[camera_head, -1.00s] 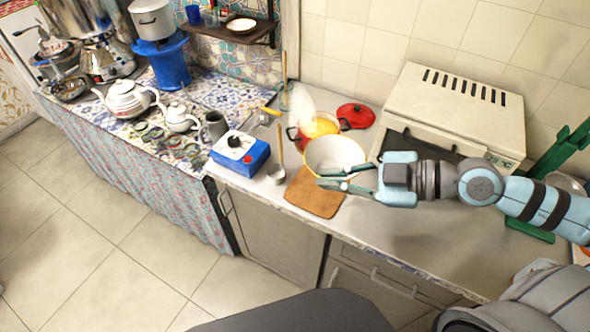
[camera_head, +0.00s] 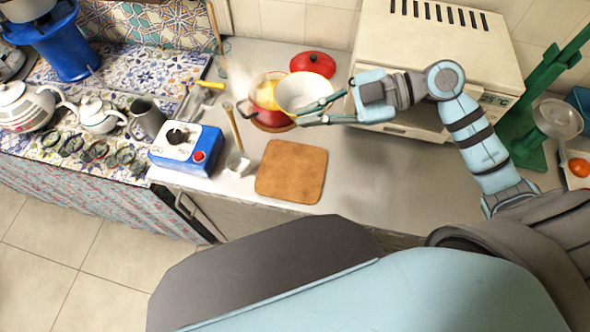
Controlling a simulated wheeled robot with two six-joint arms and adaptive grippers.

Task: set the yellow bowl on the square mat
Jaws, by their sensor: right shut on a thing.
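The yellow bowl (camera_head: 303,92), white inside with a yellow rim, is in my right gripper (camera_head: 322,110). The gripper is shut on the bowl's right side near the rim. The bowl appears raised and overlaps the right part of the red pot in the picture; its exact height is unclear. The square mat (camera_head: 292,171) is brown, flat and bare, lying on the grey counter in front of the pot. The bowl and gripper are beyond the mat's far edge in the picture, apart from it. My left gripper is not in view.
The steaming red pot (camera_head: 273,118) and its red lid (camera_head: 313,64) are at the back. A ladle (camera_head: 237,160) and a blue burner box (camera_head: 186,147) stand left of the mat. A cream oven (camera_head: 430,45) is behind my right arm. Counter right of the mat is clear.

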